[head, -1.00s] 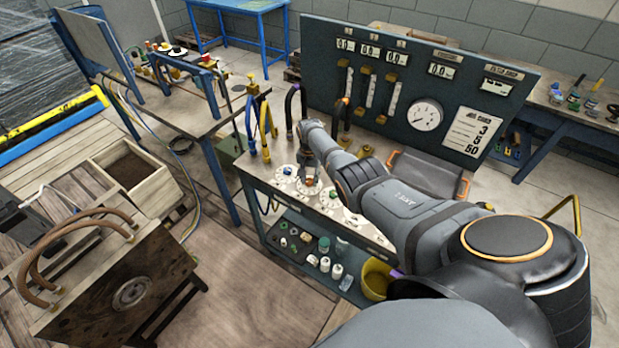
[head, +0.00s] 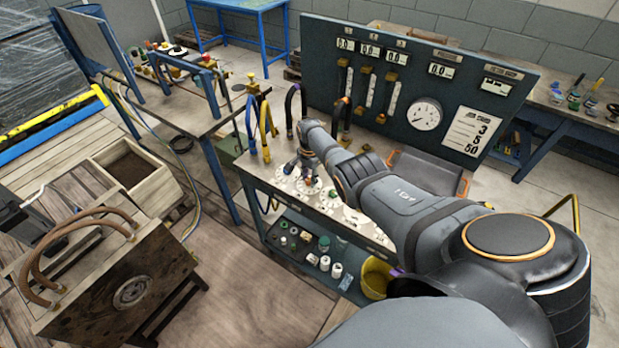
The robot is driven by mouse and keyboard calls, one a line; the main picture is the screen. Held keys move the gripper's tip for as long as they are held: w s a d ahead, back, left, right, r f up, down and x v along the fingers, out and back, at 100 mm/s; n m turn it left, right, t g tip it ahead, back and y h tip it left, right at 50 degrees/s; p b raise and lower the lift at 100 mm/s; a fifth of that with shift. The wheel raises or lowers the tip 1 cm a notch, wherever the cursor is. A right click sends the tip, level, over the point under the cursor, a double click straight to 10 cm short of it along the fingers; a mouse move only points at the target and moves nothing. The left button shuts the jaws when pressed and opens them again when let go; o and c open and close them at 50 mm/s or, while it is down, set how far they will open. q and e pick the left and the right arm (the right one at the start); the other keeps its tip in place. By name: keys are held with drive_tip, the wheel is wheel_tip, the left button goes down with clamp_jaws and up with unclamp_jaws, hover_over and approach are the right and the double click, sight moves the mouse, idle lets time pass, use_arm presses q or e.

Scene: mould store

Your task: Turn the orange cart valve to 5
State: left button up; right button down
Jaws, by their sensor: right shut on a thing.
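The cart (head: 350,226) stands in the middle with a pale top and several white round dials along its front edge. My right gripper (head: 306,179) points down at one of these dials (head: 308,191), left of the green-knobbed valve (head: 331,194). It is shut on the orange valve, of which only a little orange shows between and below the fingers. The fingers and wrist hide the rest of the knob, and the dial's numbers are too small to read. My left gripper is not in view.
A dark panel (head: 455,75) with gauges and a card reading 3, 5, 50 stands behind the cart. Black, blue and yellow hoses (head: 268,125) rise at the cart's left end. A yellow bucket (head: 375,280) and small parts sit below. A wooden mould (head: 130,265) stands front left.

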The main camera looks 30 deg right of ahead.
sight(309, 180)
idle(0.3)
drive_tip(key=c, duration=1)
unclamp_jaws()
wheel_tip(309, 180, up, 12)
